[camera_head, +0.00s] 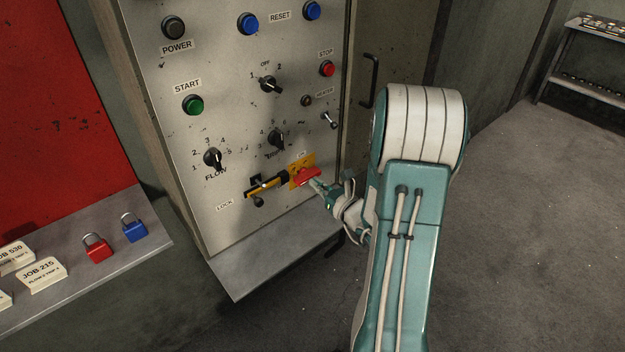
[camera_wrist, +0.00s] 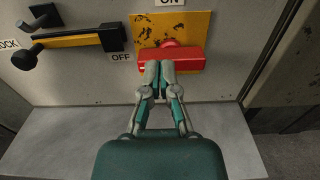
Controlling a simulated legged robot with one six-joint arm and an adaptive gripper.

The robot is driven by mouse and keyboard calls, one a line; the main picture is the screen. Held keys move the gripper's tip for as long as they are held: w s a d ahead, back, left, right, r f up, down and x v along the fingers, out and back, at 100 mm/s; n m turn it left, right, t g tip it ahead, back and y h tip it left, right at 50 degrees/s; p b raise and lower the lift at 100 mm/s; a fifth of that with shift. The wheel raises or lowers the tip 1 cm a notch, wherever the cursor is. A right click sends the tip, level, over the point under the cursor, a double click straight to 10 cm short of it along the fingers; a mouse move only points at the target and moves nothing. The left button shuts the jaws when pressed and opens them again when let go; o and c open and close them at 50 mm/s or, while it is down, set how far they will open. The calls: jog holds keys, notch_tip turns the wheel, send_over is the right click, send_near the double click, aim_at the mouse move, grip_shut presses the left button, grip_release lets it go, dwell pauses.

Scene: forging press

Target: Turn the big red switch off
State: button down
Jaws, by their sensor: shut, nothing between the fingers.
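The big red switch (camera_head: 307,175) sits on a worn yellow plate (camera_head: 296,164) at the lower right of the grey control panel. In the wrist view its red handle (camera_wrist: 188,59) lies horizontally across the yellow plate (camera_wrist: 190,27), with an ON label (camera_wrist: 171,2) above and an OFF label (camera_wrist: 121,57) to the left. My gripper (camera_head: 316,184) is shut and empty. In the wrist view its fingertips (camera_wrist: 157,66) are at the left-middle part of the red handle, overlapping its lower edge; I cannot tell whether they touch it.
A yellow and black lock lever (camera_head: 266,187) is just left of the switch. The panel carries several knobs and buttons, including a red stop button (camera_head: 327,68). A metal ledge (camera_head: 275,262) juts out below. Red (camera_head: 97,248) and blue padlocks (camera_head: 134,228) stand on a left shelf.

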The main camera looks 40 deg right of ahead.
jog(key=s, duration=0.5)
jog(key=shift+s+d, duration=0.25)
jog(key=shift+s, duration=0.1)
dwell(0.3)
jog(key=s+a+r+n+g+y, duration=0.1)
jog(key=a+r+n+g+y, duration=0.2)
jog(key=a+n, duration=0.4)
jog(key=s+a+r+n+g+y, duration=0.1)
jog(key=a+r+n+g+y, duration=0.1)
jog(key=a+n+g+y, duration=0.45)
jog(key=s+a+r+n+g+y, duration=0.15)
jog(key=a+n, duration=0.25)
jog(key=a, duration=0.5)
jog(key=s+a+r+n+g+h, duration=0.2)
jog(key=s+n+h, duration=0.25)
jog(key=n, duration=0.25)
jog(key=s+a+r+n+g+h, duration=0.1)
jog(key=s+a+n+g+h, duration=0.1)
jog(key=s+n+h, duration=0.3)
jog(key=d+r+n+t+h, duration=0.1)
jog(key=n, duration=0.1)
jog(key=s+d+r+n, duration=0.1)
jog(key=r, duration=0.1)
jog(key=d+r+n+t+h, duration=0.1)
jog(key=n, duration=0.1)
jog(key=shift+s+r+n+t+h, duration=0.2)
jog(key=shift+s+n+t+h, duration=0.1)
jog(key=shift+s+n+h, duration=0.05)
